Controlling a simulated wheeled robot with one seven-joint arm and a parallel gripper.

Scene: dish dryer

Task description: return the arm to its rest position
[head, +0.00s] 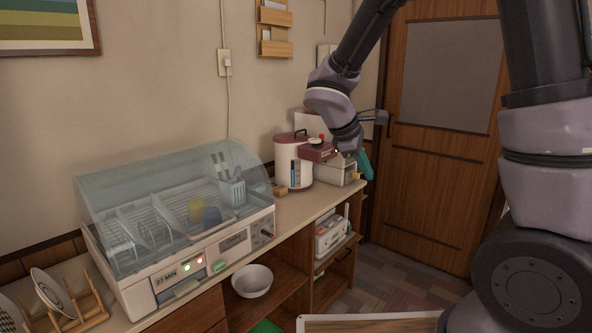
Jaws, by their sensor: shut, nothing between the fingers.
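My arm reaches in from the upper right of the head view and bends down at its wrist. My gripper (365,165) hangs at the arm's end, in front of the back right end of the counter. Its teal fingertip part shows beside the small appliances there. It is shut and holds nothing. Part of the gripper is hidden behind the wrist, and I cannot tell how far it is from the appliances.
A dish dryer (180,218) with a clear lid, lowered over cups and racks, stands on the counter (300,208). A red-lidded white canister (292,165) stands behind. A plate rack (88,308) is at left. A white bowl (252,281) sits on a lower shelf. A door (437,190) stands right.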

